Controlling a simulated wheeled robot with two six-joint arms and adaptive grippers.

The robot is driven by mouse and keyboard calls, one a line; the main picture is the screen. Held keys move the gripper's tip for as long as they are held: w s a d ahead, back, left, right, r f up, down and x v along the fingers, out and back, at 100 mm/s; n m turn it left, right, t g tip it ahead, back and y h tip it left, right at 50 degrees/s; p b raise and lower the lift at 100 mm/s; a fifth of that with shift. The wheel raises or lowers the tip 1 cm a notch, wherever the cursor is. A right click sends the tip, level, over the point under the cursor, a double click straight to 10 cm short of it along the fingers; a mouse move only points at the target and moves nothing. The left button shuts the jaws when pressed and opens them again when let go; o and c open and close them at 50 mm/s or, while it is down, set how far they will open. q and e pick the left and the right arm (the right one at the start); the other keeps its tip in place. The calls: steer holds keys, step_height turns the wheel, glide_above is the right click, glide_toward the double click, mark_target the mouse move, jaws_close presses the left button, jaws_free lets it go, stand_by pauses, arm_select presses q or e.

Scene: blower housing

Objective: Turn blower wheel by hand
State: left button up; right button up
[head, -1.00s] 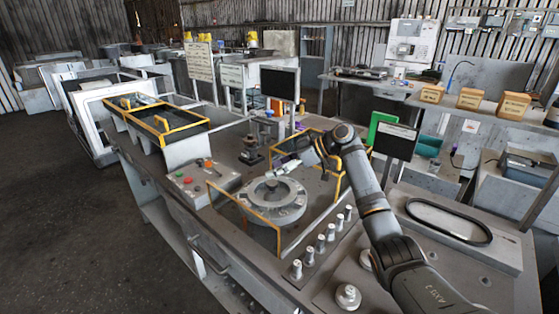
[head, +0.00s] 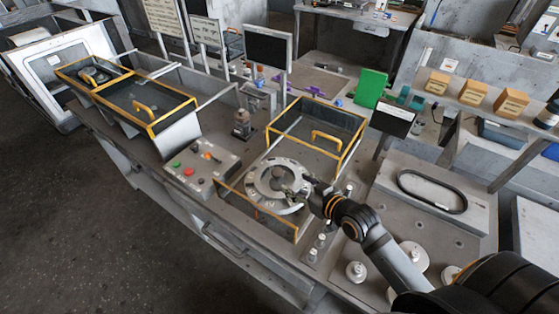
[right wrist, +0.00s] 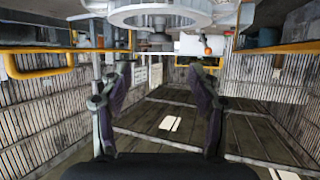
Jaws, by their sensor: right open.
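The blower wheel (head: 253,182) is a light grey ring with a dark open centre, lying flat in its housing on the bench. My right gripper (head: 304,188) is at the right rim of the wheel in the head view, with its arm reaching in from the lower right. In the right wrist view, the two dark fingers (right wrist: 160,85) are spread apart with nothing between them. A pale ring-shaped part (right wrist: 165,14), apparently the wheel, shows beyond them at the top edge. I cannot tell whether the fingers touch the rim. My left gripper is not in view.
A yellow-framed guard (head: 318,133) stands behind the wheel, with another low yellow frame at its front. A button box (head: 200,167) is to the left. Several white-topped pegs and knobs (head: 355,271) lie to the right and front. A black monitor (head: 267,48) stands behind.

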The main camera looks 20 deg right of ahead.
mark_target(278, 172)
steer(key=shift+d, duration=0.15)
steer(key=shift+w+a+f, duration=0.2)
steer(key=shift+w+f, duration=0.1)
steer(key=shift+w, duration=0.25)
steer(key=x, duration=0.4)
steer(key=shift+w+a+r, duration=0.1)
steer(key=shift+w, duration=0.05)
steer(key=p+x, duration=0.1)
steer(key=x, duration=0.2)
steer(key=shift+w+a+f, duration=0.1)
steer(key=shift+w+f, duration=0.3)
steer(key=shift+w, duration=0.05)
steer(key=shift+a, duration=0.1)
steer(key=c, duration=0.7)
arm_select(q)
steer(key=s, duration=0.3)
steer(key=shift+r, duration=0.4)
arm_select(e)
jaws_close()
